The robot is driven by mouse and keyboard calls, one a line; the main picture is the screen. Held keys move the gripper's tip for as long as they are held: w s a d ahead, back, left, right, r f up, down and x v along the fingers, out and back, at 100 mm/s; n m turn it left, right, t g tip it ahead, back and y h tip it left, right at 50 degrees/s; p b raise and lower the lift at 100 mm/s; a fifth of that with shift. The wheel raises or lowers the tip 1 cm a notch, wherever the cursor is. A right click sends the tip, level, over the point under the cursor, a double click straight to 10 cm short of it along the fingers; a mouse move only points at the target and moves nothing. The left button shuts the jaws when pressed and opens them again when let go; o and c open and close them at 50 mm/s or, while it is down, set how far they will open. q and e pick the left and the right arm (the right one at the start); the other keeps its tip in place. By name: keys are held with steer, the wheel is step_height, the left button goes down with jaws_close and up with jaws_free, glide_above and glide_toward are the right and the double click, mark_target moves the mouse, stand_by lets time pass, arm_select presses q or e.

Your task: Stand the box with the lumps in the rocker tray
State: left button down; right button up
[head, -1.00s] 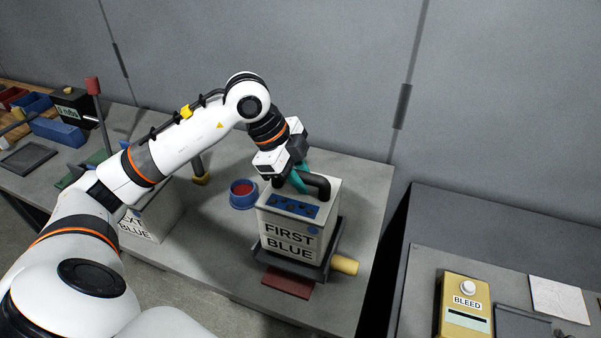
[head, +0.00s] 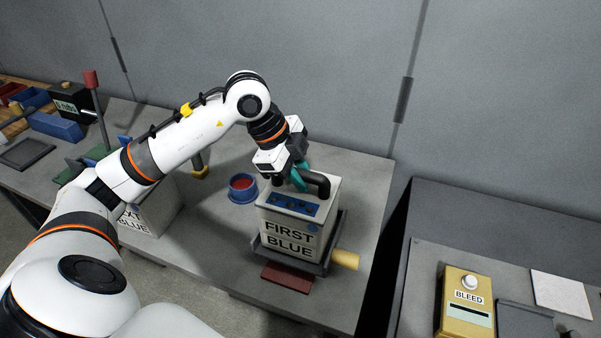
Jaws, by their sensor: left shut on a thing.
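A white box labelled FIRST BLUE (head: 290,238) stands upright in a dark grey tray (head: 322,262) with a tan roller at its right side. The box's top has a blue panel with dark lumps (head: 296,206) and a black handle (head: 319,183). My left gripper (head: 300,178), with teal fingers, is shut on the handle from above. The fingertips are partly hidden behind the handle. My right gripper is not in view.
A second white box (head: 150,215) stands left, partly behind my left arm. A blue bowl with red inside (head: 242,188) sits beside the tray. A dark red plate (head: 287,277) lies at the tray's front. A yellow BLEED box (head: 466,312) stands on the right-hand bench.

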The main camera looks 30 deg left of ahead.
arm_select(q)
steer(key=shift+f+b, duration=0.25)
steer(key=shift+b, duration=0.05)
steer(key=c, duration=1.2)
jaws_free()
steer(key=shift+o, duration=0.2)
steer(key=shift+s+f, duration=0.15)
steer(key=shift+a+r, duration=0.15)
steer(key=shift+r, duration=0.25)
steer(key=w+d+r+p+v, duration=0.1)
steer(key=p+v, duration=0.4)
steer(key=v, duration=1.1)
steer(key=w+d+r+p+v, duration=0.1)
steer(key=p+v, duration=0.5)
steer(key=v, duration=1.1)
steer(key=shift+w+d+r, duration=0.3)
steer(key=shift+w+d, duration=0.1)
steer(key=shift+d, duration=0.45)
